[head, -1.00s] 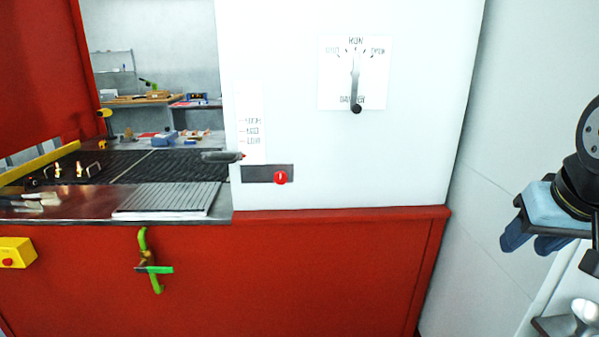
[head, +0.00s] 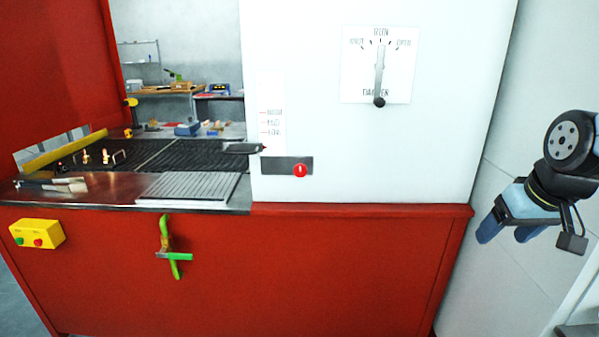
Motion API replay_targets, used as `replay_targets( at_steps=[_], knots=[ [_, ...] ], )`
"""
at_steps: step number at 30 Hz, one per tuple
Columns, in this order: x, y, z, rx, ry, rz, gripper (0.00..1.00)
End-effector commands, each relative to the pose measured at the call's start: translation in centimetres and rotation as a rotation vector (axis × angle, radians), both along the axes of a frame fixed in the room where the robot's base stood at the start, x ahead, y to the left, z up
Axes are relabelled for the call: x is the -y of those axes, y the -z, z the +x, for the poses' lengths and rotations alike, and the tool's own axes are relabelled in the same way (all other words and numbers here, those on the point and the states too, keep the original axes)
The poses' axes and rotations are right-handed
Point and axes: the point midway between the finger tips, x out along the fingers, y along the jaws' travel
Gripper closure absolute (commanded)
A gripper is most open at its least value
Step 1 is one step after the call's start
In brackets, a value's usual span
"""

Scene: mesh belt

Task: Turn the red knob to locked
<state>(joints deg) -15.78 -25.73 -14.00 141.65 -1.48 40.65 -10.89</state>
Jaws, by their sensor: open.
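The red knob (head: 300,170) is small and round, with a pale mark on its face. It sits on a dark plate (head: 272,166) low on the white cabinet front (head: 400,150). The position labels by the knob cannot be read. My gripper (head: 508,237) is at the right side of the view, well to the right of the knob and lower than it. Its blue fingers point down and to the left, apart from each other and empty.
A damper lever (head: 379,75) on a white label plate is above and right of the knob. A dark slide handle (head: 243,148) juts out left of it. Green-handled valve (head: 172,250) and yellow button box (head: 37,234) are on the red base (head: 330,270). The mesh belt (head: 165,153) lies left.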

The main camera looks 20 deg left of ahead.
Motion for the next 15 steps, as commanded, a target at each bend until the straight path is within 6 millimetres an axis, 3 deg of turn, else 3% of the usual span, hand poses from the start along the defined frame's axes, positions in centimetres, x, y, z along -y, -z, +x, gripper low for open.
replay_targets(
  at_steps=[6, 15],
  knots=[
    [-1.4, 4.8, 4.4, -0.049, -0.126, -0.053, 0.29],
    [-3.4, 11.6, 8.9, -0.087, -0.297, -0.185, 0.29]
  ],
)
